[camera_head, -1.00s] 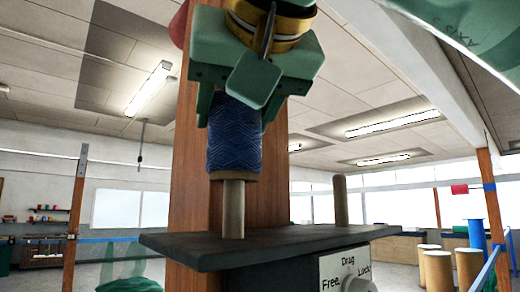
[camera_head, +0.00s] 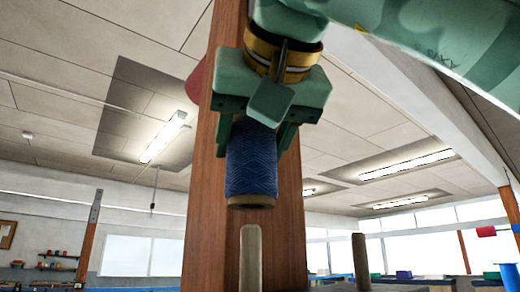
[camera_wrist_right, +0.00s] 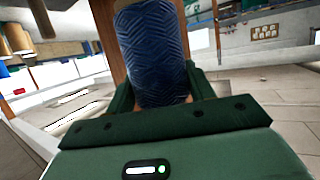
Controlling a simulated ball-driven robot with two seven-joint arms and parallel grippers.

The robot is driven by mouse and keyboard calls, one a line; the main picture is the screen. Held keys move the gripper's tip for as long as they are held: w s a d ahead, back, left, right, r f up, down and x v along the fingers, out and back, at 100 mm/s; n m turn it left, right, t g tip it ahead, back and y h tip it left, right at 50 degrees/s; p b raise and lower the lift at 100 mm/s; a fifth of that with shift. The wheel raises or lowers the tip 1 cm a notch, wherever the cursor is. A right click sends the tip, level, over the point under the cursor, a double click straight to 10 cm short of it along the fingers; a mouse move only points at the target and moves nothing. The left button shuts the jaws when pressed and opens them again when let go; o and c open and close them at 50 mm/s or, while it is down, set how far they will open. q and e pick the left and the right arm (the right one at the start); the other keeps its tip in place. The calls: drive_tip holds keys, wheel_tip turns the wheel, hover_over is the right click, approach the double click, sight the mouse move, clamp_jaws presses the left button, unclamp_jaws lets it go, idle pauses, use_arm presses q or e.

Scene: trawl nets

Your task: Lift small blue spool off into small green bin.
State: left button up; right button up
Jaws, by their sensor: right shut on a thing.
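The small blue spool (camera_head: 251,165) is wound with blue thread and has a tan end at its bottom. My right gripper (camera_head: 254,140) is green and shut on the spool, holding it upright from above. The spool's bottom hangs just above the top of a pale wooden peg (camera_head: 251,258), apart from it. In the right wrist view the spool (camera_wrist_right: 152,55) stands between the two green fingers. My left gripper is not in view. I see no small green bin in these frames.
A wooden post (camera_head: 212,200) rises close behind the spool. A second, darker peg (camera_head: 361,262) stands to the right on the dark shelf at the bottom edge. Open room and ceiling lie around; shelves with small items are far left.

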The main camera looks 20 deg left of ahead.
drive_tip(key=shift+s+d+f+b, duration=0.1)
drive_tip(key=shift+s+d+b, duration=0.3)
drive_tip(key=shift+s+b, duration=0.2)
drive_tip(key=s+d, duration=0.1)
drive_tip(key=s+d+b, duration=0.1)
drive_tip(key=s, duration=0.1)
drive_tip(key=s+b, duration=0.1)
drive_tip(key=s, duration=0.1)
drive_tip(key=shift+d, duration=0.4)
drive_tip(key=b, duration=0.2)
approach(258, 145)
drive_tip(key=shift+f, duration=0.8)
drive_tip(key=shift+w, duration=0.1)
